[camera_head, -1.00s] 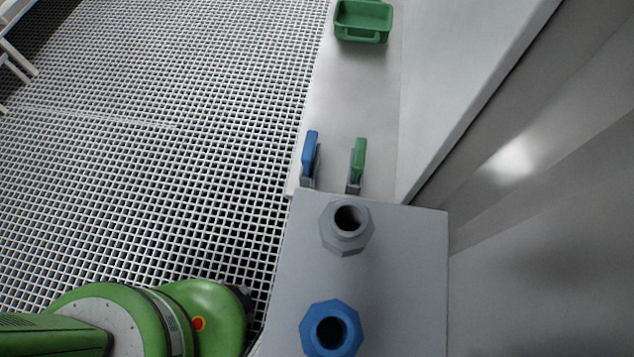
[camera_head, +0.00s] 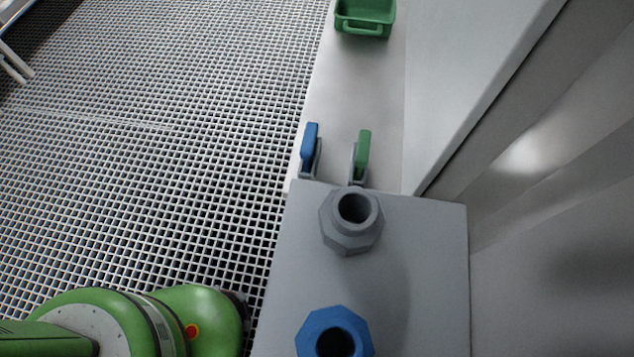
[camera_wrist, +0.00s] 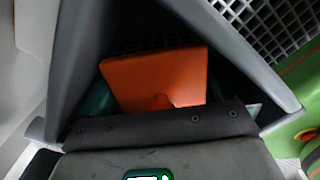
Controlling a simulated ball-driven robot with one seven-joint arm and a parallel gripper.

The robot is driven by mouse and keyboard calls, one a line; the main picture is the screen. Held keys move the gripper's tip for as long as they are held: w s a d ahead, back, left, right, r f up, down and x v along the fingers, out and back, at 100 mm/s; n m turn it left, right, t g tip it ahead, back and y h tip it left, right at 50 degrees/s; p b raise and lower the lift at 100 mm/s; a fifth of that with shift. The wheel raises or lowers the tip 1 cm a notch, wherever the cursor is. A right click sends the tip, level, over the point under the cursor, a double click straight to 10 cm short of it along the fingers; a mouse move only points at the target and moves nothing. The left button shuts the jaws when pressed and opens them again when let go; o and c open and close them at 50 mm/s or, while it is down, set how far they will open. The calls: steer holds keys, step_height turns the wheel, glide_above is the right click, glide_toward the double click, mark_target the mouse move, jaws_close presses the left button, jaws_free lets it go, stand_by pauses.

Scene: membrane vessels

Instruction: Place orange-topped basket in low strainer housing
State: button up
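In the wrist view, a flat orange top (camera_wrist: 155,75) shows between the dark fingers of my gripper (camera_wrist: 152,28), close to the palm. It hangs with floor grating behind it, so the gripper appears shut on it. The basket body below the top is hidden. In the head view, a grey housing (camera_head: 351,235) with a round open mouth stands on a grey block (camera_head: 430,270). A blue housing (camera_head: 318,326), also open on top, stands nearer, cut by the bottom edge. I cannot tell which one is the low strainer housing. The gripper is outside the head view.
A blue lever (camera_head: 309,140) and a green lever (camera_head: 363,150) stand just beyond the block. A green tray (camera_head: 365,15) sits on the pale shelf (camera_head: 350,85) farther back. A wall rises on the right. Open grating floor (camera_head: 150,190) lies to the left.

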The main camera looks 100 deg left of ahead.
steer(key=shift+r, duration=0.1)
step_height(320, 180, up, 12)
steer(key=p, duration=0.5)
stand_by(0.4)
